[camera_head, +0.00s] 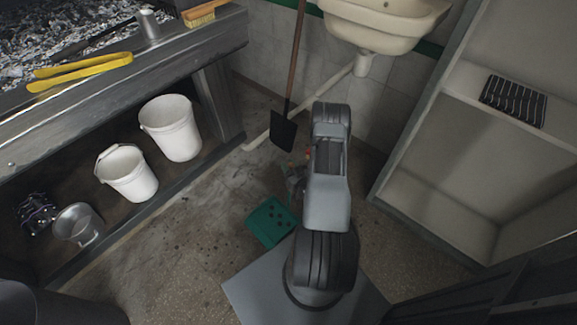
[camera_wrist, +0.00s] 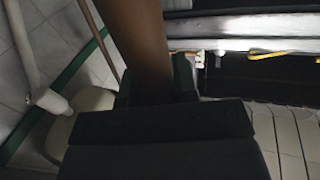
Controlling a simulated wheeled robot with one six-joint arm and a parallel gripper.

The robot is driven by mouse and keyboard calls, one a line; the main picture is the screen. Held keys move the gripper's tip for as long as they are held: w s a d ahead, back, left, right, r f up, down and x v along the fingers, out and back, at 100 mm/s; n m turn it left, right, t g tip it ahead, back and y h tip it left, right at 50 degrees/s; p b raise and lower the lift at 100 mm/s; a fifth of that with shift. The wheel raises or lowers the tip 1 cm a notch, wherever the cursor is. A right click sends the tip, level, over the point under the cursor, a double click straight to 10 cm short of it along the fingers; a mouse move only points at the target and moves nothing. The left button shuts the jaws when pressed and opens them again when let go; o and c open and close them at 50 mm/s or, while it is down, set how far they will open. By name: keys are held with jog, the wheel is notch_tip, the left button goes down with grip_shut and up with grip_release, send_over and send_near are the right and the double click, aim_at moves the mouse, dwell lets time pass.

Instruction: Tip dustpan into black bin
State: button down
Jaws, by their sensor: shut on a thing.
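The green dustpan (camera_head: 268,222) shows in the head view just left of my arm, with several dark bits on its pan. I cannot tell how far it is above the floor. My gripper (camera_head: 296,183) is mostly hidden behind my arm there. In the wrist view my gripper (camera_wrist: 156,88) is shut on a brown handle (camera_wrist: 137,35), which looks like the dustpan's; the pan itself is not clear in that view. A dark rounded shape (camera_head: 50,305), cut off at the lower left corner, may be the black bin.
A grill counter (camera_head: 130,85) with yellow tongs (camera_head: 80,70) stands left; white buckets (camera_head: 170,128) and a metal bucket (camera_head: 78,225) sit on its lower shelf. A long-handled shovel (camera_head: 284,132) leans by the sink (camera_head: 385,25). Open shelving (camera_head: 440,180) is right. Floor left of the dustpan is clear.

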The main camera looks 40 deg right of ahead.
aim_at(292, 164)
jog(key=shift+r+m+p, duration=0.5)
jog(key=shift+r+p, duration=0.75)
jog(key=shift+r, duration=0.6)
